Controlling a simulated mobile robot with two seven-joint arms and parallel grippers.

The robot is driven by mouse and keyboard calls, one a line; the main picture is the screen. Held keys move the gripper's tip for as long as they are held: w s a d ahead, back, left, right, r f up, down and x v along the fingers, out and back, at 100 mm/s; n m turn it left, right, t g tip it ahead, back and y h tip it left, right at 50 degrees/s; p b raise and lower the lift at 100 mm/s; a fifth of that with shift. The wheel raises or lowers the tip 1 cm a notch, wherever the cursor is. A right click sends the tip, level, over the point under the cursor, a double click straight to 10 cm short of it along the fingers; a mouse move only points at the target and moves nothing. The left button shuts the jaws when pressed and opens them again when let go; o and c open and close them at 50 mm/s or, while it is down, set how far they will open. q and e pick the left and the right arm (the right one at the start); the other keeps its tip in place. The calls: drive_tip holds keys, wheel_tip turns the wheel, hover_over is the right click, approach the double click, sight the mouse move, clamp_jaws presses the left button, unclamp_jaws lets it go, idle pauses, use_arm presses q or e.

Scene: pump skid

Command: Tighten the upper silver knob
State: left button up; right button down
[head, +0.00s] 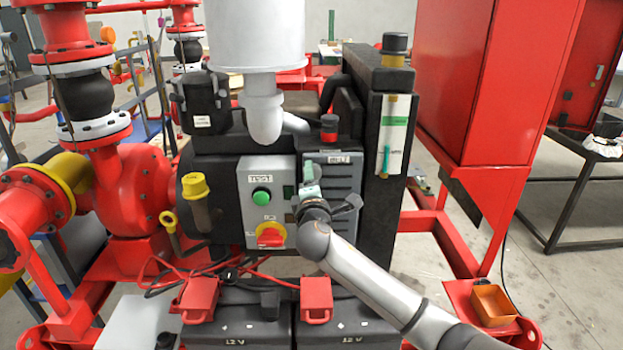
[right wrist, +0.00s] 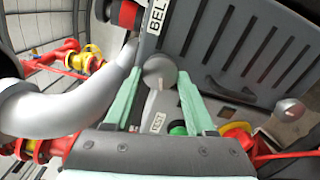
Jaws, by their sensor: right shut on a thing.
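The upper silver knob (right wrist: 160,73) is a round grey knob at the edge of the dark slotted belt cover, near its BELT label. In the right wrist view it sits between the pale green fingers of my right gripper (right wrist: 160,80), which is shut on it. In the head view my right gripper (head: 308,182) reaches the left edge of the belt cover (head: 343,180) and hides the knob. A second, lower silver knob (right wrist: 290,110) shows at the right of the right wrist view, clear of the fingers. My left gripper is not in view.
The grey TEST box (head: 257,185), with a green button (head: 261,197) and a red-yellow switch (head: 271,235), is just left of the gripper. A grey pipe elbow (head: 264,118) hangs above. Black batteries with red terminal covers (head: 316,299) stand below.

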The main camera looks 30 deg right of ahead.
drive_tip(key=n, duration=1.2)
drive_tip(key=shift+f+n, duration=0.1)
drive_tip(key=shift+n, duration=0.2)
idle(0.4)
drive_tip(key=shift+c, duration=1.1)
unclamp_jaws()
drive_tip(key=shift+s, duration=0.1)
drive_tip(key=b+v, duration=0.1)
drive_tip(key=v, duration=1.1)
drive_tip(key=shift+s, duration=0.25)
